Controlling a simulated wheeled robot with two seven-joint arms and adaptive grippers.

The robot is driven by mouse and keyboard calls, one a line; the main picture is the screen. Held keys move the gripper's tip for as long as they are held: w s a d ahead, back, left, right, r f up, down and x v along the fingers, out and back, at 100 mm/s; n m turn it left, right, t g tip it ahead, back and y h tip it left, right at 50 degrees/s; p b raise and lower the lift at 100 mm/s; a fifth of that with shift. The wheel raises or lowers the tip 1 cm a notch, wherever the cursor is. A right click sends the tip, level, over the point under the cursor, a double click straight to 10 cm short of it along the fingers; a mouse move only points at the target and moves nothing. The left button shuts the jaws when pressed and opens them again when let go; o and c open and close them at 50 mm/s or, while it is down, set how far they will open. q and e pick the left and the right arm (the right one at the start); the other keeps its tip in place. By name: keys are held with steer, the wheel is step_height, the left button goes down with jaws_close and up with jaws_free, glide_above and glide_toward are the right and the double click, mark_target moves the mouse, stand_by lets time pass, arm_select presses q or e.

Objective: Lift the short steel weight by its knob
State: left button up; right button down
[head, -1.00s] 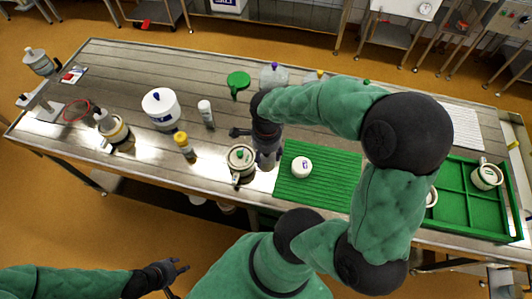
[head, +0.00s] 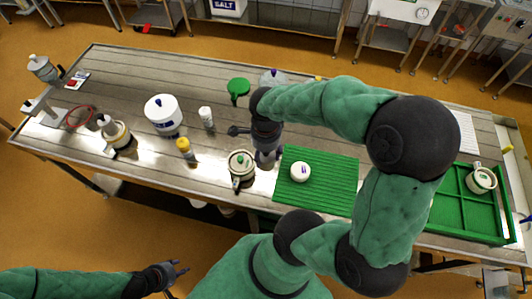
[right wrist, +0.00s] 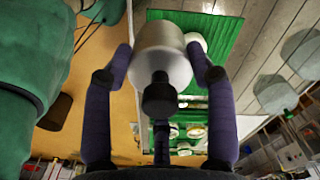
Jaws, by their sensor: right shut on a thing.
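My right gripper (head: 267,156) is over the table, between a lidded white mould (head: 240,165) and the green mat (head: 318,196). In the right wrist view its fingers (right wrist: 159,70) are closed around a pale grey cylinder (right wrist: 163,45), which looks like the short steel weight. A dark round part stands in front of the cylinder; I cannot tell whether it is the knob or a finger joint. In the head view the gripper mostly hides the weight, and whether it is off the table is unclear. My left gripper (head: 176,270) is open and empty in front of the table.
A white round cheese or mould (head: 300,171) lies on the green mat. A yellow-capped bottle (head: 186,150), a white tub (head: 163,115) and a white bottle (head: 206,117) stand to the left. A green tray (head: 462,215) with a white mould (head: 481,179) is at the right.

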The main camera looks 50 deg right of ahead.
steer(key=shift+r+p, duration=1.1)
steer(key=shift+r, duration=0.65)
steer(key=shift+f, duration=0.1)
